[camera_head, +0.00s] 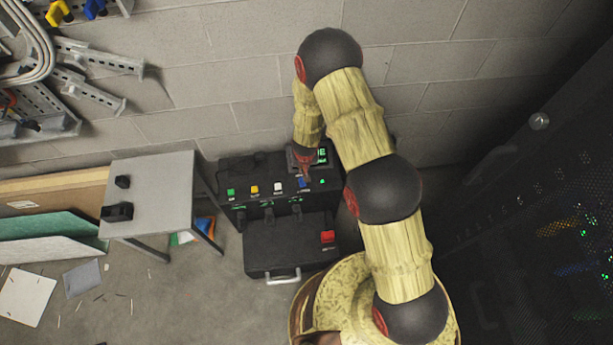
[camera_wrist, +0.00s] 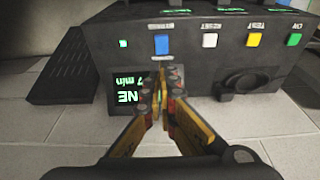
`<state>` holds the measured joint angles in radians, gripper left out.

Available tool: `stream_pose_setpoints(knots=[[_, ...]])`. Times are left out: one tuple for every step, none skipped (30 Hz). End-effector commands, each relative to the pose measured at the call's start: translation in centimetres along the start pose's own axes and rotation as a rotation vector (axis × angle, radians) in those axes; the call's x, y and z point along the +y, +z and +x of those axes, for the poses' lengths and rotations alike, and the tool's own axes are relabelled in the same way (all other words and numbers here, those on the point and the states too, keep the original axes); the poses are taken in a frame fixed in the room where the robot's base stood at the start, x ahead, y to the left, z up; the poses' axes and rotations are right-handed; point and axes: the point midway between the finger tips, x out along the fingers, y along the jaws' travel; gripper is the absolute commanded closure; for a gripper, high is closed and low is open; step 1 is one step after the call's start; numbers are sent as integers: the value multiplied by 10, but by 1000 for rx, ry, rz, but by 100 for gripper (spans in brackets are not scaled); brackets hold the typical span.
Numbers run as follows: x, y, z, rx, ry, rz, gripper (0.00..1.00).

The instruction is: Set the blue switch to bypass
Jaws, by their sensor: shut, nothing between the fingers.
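The blue switch (camera_wrist: 162,44) is a small blue block on the face of a black console (camera_wrist: 110,45), at the end of a row of coloured switches. It also shows in the head view (camera_head: 301,183), partly beside my gripper. A small label strip lies near it, too blurred to read. My gripper (camera_wrist: 162,76) is shut and empty, its fingertips just below the blue switch in the wrist view. I cannot tell whether they touch the console. In the head view my gripper (camera_head: 304,174) is over the blue switch's end of the row. The switch's setting cannot be read.
White (camera_wrist: 210,40), yellow (camera_wrist: 254,40) and green (camera_wrist: 294,39) switches stand beside the blue one. A lit screen (camera_wrist: 127,96) is close to my fingers, and a black knob (camera_wrist: 240,84) sits nearby.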

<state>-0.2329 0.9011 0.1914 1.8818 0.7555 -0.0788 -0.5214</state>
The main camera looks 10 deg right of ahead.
Motion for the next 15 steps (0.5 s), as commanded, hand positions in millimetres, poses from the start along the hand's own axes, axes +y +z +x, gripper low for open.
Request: stream_pose_setpoints(knots=[[0,0,0,0,0,-7,100],[0,0,0,0,-1,-9,100],[0,0,0,0,-1,-10,100],[0,0,0,0,-1,-10,100],[0,0,0,0,-1,-10,100],[0,0,0,-1,-1,-10,100],[0,0,0,-1,-1,-10,100],[0,0,0,-1,-1,-10,100],[0,0,0,-1,-1,-10,100],[0,0,0,-1,-1,-10,100],[0,0,1,-1,-2,-10,100],[0,0,3,-2,-2,-9,100],[0,1,5,-2,-1,-9,100],[0,1,8,-2,-1,-9,100],[0,1,12,-3,-1,-9,100]])
